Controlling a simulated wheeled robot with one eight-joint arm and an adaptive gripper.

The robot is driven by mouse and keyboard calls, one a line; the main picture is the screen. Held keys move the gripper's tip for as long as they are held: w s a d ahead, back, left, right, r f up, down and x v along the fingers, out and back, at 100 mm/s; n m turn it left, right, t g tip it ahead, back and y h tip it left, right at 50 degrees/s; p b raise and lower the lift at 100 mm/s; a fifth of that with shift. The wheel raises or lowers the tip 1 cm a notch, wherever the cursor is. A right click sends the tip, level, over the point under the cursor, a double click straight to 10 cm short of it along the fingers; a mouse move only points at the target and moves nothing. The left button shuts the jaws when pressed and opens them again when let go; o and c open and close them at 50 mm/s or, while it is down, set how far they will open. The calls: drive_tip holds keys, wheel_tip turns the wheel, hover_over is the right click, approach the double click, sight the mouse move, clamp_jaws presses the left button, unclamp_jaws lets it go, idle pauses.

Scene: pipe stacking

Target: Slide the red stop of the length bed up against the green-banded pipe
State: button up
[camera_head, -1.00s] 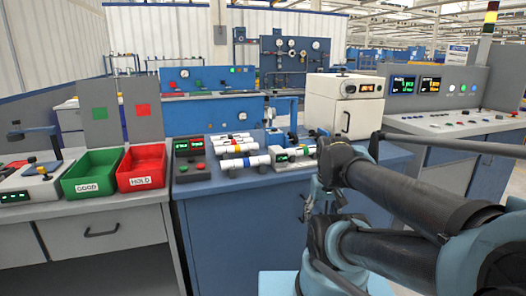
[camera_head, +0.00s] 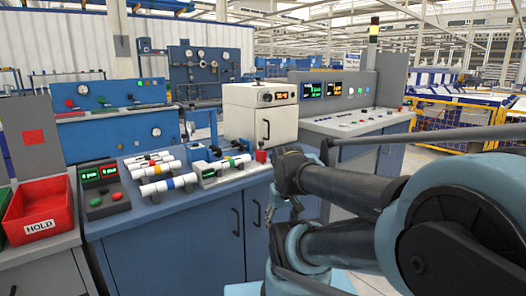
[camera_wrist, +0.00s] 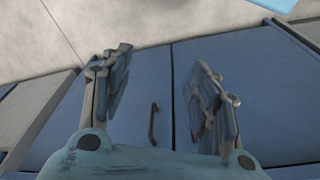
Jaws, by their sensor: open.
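The length bed (camera_head: 209,179) is a grey fixture with a small green display at the right end of the blue bench. A white pipe with a green band (camera_head: 233,162) lies on or at it; exact contact is too small to tell. A small red piece (camera_head: 261,155) stands just past the pipe's right end; I cannot tell whether it is the stop. My gripper shows in the wrist view (camera_wrist: 162,85), open and empty, pointing down before blue cabinet doors and floor.
Several banded white pipes (camera_head: 158,169) lie on the bench left of the bed, near a control box (camera_head: 102,190). A red HOLD bin (camera_head: 38,212) stands further left. A white oven (camera_head: 260,115) and a console (camera_head: 345,120) stand behind. Floor lies beyond the bench.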

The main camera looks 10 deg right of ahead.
idle(0.3)
drive_tip(key=shift+c, duration=0.8)
wheel_tip(320, 180, up, 2)
drive_tip(key=shift+s, duration=0.15)
drive_tip(key=shift+c, duration=0.8)
wheel_tip(320, 180, up, 29)
drive_tip(key=n+g, duration=0.2)
hover_over(261, 144)
drive_tip(key=w, duration=0.1)
wheel_tip(261, 144, down, 16)
drive_tip(key=shift+w+d+f, duration=0.1)
drive_tip(key=shift+f, duration=0.15)
